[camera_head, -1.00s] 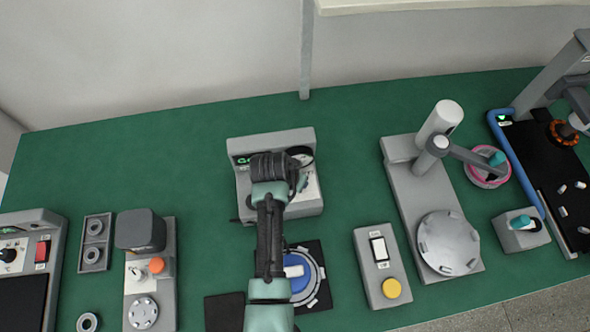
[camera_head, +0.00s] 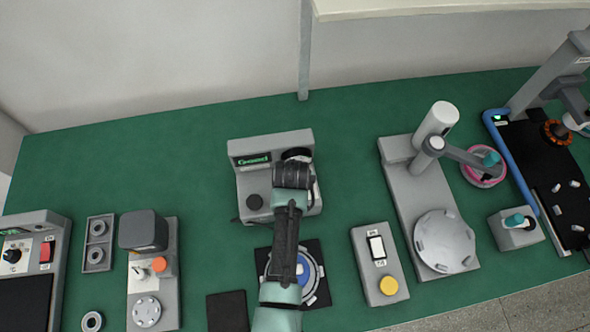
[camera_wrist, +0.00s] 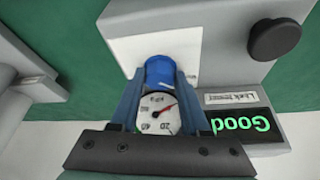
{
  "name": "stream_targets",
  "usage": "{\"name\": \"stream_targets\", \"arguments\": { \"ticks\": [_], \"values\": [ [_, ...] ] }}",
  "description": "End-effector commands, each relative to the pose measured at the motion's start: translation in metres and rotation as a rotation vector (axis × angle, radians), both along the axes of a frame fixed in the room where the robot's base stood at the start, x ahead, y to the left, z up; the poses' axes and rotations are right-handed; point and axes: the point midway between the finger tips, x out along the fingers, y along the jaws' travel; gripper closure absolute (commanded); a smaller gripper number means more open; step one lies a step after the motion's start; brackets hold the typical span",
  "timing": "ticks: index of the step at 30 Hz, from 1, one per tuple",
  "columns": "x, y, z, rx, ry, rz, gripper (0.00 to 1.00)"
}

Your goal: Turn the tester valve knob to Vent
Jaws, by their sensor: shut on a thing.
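The grey leak tester (camera_head: 245,182) stands on the green bench in the head view, with a lit screen (camera_head: 250,160) reading "Good". In the wrist view the tester (camera_wrist: 210,20) shows upside down, with the same screen (camera_wrist: 241,124). My gripper (camera_wrist: 160,76) is shut on a blue valve knob (camera_wrist: 159,68) on a white plate (camera_wrist: 185,48). No valve position label is readable there. In the head view my gripper (camera_head: 293,182) hides the knob.
A black round knob (camera_head: 255,202) sits on the tester's left front. In front are a blue-ringed fixture (camera_head: 316,285) and a black pad (camera_head: 228,311). A switch box with a yellow button (camera_head: 388,285) is to the right.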

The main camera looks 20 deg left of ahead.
Motion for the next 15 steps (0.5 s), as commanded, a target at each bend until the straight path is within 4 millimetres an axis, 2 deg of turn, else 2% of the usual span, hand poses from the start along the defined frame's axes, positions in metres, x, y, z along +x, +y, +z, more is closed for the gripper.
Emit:
{"name": "stream_targets", "arguments": {
  "ticks": [9, 10, 14, 15],
  "values": [
    [0.0002, 0.0002, -0.0002, -0.001, -0.001, 0.010, 1.00],
    [0.0002, 0.0002, -0.0002, -0.001, -0.001, 0.010, 0.51],
    [0.0002, 0.0002, -0.0002, 0.000, -0.001, 0.009, 0.27],
    [0.0002, 0.0002, -0.0002, 0.000, -0.001, 0.009, 0.24]
  ]
}}
